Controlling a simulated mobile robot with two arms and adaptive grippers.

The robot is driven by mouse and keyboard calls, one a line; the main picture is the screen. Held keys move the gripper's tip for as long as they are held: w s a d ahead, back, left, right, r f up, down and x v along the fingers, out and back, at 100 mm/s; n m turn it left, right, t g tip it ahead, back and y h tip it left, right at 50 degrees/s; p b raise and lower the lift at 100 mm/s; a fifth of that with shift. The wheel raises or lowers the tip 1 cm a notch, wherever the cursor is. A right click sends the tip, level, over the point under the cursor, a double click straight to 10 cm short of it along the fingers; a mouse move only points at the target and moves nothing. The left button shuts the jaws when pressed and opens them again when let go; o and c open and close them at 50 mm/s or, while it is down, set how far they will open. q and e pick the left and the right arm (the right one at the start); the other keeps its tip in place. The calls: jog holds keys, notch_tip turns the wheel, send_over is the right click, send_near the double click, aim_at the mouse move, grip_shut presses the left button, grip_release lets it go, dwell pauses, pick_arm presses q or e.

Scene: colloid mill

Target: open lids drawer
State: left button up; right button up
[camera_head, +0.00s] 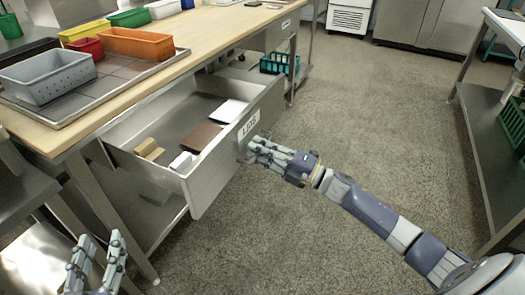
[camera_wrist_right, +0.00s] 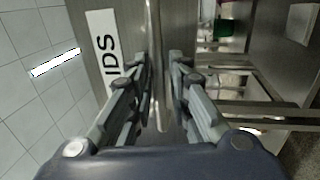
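The lids drawer (camera_head: 210,178) under the wooden-topped table is pulled well out, and its inside shows in the head view. Its front carries a white "LIDS" label (camera_head: 249,125), which also shows in the right wrist view (camera_wrist_right: 104,55). My right gripper (camera_head: 256,150) is at the drawer front, its fingers drawn in on both sides of the metal bar handle (camera_wrist_right: 157,90). The exact finger contact is hard to see. My left gripper (camera_head: 97,250) is open and empty at the lower left, apart from the drawer.
In the drawer lie a brown flat piece (camera_head: 200,137), a white flat piece (camera_head: 228,111), a small white block (camera_head: 182,162) and a tan block (camera_head: 149,149). Several bins, including an orange one (camera_head: 137,43), stand on the table. The floor (camera_head: 340,100) to the right is clear.

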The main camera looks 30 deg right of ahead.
jog(key=v, duration=1.2)
dwell(0.3)
